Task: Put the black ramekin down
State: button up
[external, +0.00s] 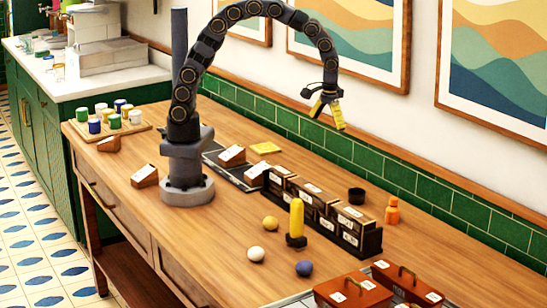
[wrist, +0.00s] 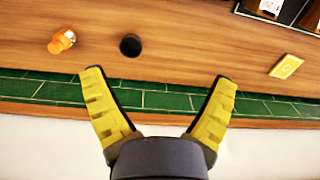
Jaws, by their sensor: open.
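The black ramekin (external: 356,195) sits on the wooden table near the green-tiled wall, behind the row of dark boxes. In the wrist view the ramekin (wrist: 130,45) is a small dark round cup on the wood, beyond the fingertips and left of centre. My gripper (external: 331,103) is raised high above the table near the wall, apart from the ramekin. Its yellow fingers (wrist: 158,75) are spread wide with nothing between them.
An orange bottle (external: 392,211) stands right of the ramekin. Dark boxes with labels (external: 318,205) stand in front of it. A yellow square (external: 265,148) lies farther left. Balls, a yellow upright object (external: 296,218) and brown lidded boxes (external: 354,291) occupy the front.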

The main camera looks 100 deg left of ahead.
jog(key=s+d+r+m, duration=0.1)
jog(key=s+r+m, duration=0.1)
jog(key=s, duration=0.7)
jog(key=s+d+r+m, duration=0.2)
jog(key=s+r+m, duration=0.1)
jog(key=s, duration=0.7)
jog(key=s+d+r+m+g, duration=0.1)
jog(key=s+m, duration=0.4)
jog(key=s, duration=0.5)
jog(key=shift+s+d+r, duration=0.15)
jog(key=shift+s+r, duration=0.05)
jog(key=shift+r, duration=0.7)
